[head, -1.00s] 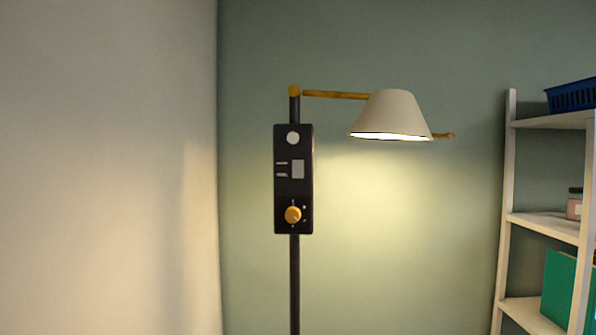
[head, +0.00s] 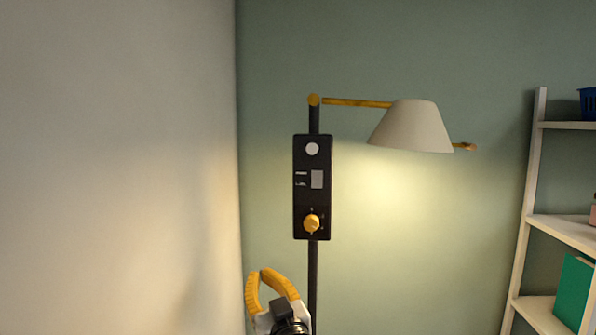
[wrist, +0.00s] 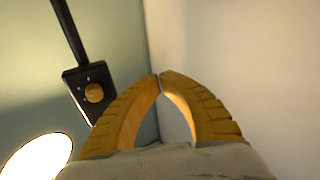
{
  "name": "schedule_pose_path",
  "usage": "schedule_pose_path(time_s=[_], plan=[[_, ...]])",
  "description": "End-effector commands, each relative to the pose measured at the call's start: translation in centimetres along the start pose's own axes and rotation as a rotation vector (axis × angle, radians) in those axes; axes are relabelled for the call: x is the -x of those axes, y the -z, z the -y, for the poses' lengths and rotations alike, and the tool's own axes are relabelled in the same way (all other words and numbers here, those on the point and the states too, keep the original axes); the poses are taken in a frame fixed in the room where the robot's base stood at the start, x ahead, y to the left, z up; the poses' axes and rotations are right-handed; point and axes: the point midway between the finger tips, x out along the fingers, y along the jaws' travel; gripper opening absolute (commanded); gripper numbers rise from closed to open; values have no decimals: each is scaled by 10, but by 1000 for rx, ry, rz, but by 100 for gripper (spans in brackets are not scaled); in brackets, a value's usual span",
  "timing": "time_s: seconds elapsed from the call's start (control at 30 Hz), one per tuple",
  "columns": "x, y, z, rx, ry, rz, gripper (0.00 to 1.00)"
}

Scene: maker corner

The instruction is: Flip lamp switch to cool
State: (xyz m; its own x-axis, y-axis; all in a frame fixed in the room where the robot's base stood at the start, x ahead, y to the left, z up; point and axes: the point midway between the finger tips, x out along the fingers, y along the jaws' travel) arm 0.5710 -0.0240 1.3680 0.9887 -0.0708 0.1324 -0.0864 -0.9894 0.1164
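A floor lamp has a cone shade (head: 412,128) on a yellow arm, and its light looks warm yellow. A black control box (head: 303,203) sits on its dark pole. The box has a white round disc (head: 312,149), a grey rectangular plate (head: 317,179) with small marks beside it, and a yellow knob (head: 312,223) at the bottom. Which way the switch is set cannot be told. My gripper (head: 262,272) is below and left of the box, apart from it. In the wrist view its yellow fingertips (wrist: 160,76) meet, empty, with the knob (wrist: 94,93) to their left.
A pale wall (head: 120,170) stands close on the left. A white shelf (head: 535,200) at the right holds a blue basket (head: 588,103) and a green item (head: 573,288). The green wall behind the lamp is bare.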

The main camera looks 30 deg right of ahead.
Motion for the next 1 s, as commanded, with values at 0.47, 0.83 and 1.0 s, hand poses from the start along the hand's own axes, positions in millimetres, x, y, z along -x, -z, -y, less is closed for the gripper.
schedule_pose_path(time_s=[0.47,0.83,1.0], plan=[[17,97,-109,88,-492,-473,0],[21,97,-113,93,-518,-488,0],[16,101,-116,93,-518,-488,0]])
